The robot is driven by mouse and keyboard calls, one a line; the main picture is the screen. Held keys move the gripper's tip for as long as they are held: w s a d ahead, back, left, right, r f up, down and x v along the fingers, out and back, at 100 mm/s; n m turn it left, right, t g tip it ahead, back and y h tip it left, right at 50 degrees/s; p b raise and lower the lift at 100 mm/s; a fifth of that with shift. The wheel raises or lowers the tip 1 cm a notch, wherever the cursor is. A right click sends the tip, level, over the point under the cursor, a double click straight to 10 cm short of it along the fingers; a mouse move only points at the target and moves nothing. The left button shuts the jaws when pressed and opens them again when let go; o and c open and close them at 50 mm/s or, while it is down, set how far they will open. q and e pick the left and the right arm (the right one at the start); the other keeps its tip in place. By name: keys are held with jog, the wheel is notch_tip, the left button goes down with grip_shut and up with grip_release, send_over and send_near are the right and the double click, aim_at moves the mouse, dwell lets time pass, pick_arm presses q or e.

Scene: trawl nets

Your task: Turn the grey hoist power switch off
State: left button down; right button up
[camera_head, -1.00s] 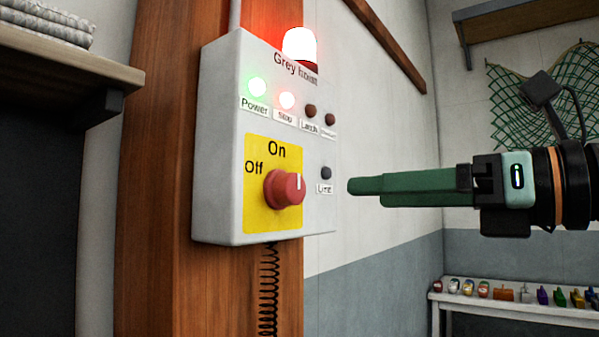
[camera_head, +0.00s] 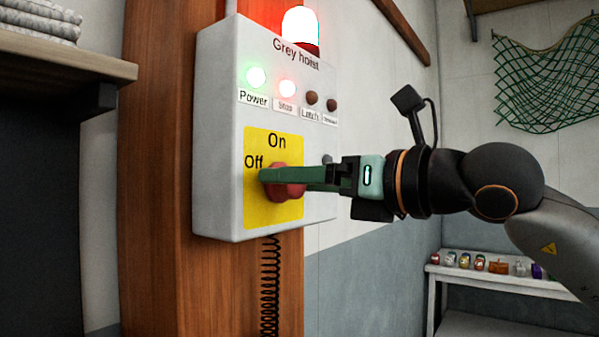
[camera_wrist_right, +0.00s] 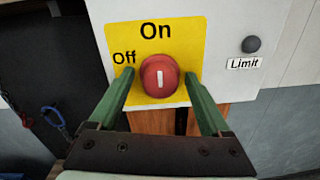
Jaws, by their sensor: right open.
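The grey hoist box (camera_head: 225,130) is mounted on a wooden post. Its red rotary switch (camera_head: 286,190) sits on a yellow plate (camera_head: 255,215) marked On at the top and Off at the upper left. In the right wrist view the switch (camera_wrist_right: 160,76) shows its white mark upright, pointing to On. My right gripper (camera_head: 280,175) is open, with its green fingers at the switch in the head view. In the wrist view one finger is on each side of the knob, with small gaps. My left gripper is out of view.
The green Power lamp (camera_head: 256,77) and red Stop lamp (camera_head: 287,89) are lit. A red beacon (camera_head: 300,27) glows on top. A Limit button (camera_wrist_right: 251,44) is right of the plate. A shelf with folded cloth (camera_head: 40,20) is at the left.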

jog(key=shift+d, duration=0.15)
grip_shut()
dwell(0.6)
